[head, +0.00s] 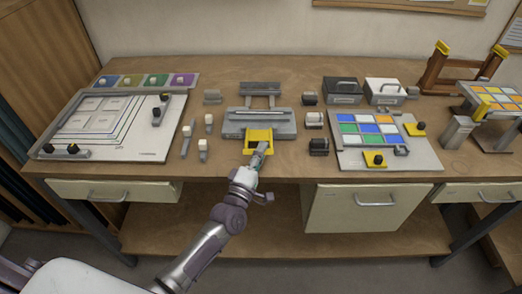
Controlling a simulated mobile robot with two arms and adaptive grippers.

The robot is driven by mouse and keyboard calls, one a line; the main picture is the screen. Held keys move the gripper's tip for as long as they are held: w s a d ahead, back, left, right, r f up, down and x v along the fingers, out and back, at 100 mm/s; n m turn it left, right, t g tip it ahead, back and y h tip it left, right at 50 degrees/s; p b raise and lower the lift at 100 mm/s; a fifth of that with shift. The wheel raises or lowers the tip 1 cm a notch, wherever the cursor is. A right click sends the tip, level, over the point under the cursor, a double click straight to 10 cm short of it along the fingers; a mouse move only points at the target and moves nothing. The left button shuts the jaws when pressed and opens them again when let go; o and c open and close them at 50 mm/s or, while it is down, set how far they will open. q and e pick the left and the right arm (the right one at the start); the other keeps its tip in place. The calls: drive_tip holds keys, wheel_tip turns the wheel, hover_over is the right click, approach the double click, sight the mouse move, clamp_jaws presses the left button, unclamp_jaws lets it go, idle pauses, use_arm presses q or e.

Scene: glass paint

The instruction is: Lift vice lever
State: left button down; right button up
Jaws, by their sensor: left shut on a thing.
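The vice (262,120) is a grey block with two bars behind it, standing mid-bench near the front. Its lever (252,135) is a yellow frame at the vice's front edge. My left gripper (258,154) reaches up from below and is shut on the yellow lever, at its lower middle. The fingers hide part of the lever, so the exact contact is hard to see. My right gripper is not in view.
A white board with nested frames (112,125) lies left, with colour tiles (147,80) behind it. A panel of coloured glass squares (372,129) lies right. Small grey blocks flank the vice. Black (343,90) and white boxes (383,90) stand behind the panel.

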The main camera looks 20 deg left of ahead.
use_arm(q)
wheel_tip(320, 180, up, 2)
drive_tip(key=g+p, duration=0.1)
drive_tip(key=p, duration=0.2)
drive_tip(key=shift+w+r+n, duration=0.15)
drive_tip(key=shift+r+n, duration=0.05)
drive_tip(key=shift+n, duration=0.1)
drive_tip(key=shift+w+r+p, duration=0.15)
drive_tip(key=shift+r+p, duration=0.15)
drive_tip(key=shift+p, duration=0.2)
drive_tip(key=w+a+r+p, duration=0.1)
drive_tip(key=w+r, duration=0.3)
drive_tip(key=r, duration=0.1)
drive_tip(key=shift+w+a, duration=0.15)
drive_tip(key=shift+a, duration=0.05)
drive_tip(key=shift+r, duration=0.15)
drive_tip(key=c, duration=1.1)
unclamp_jaws()
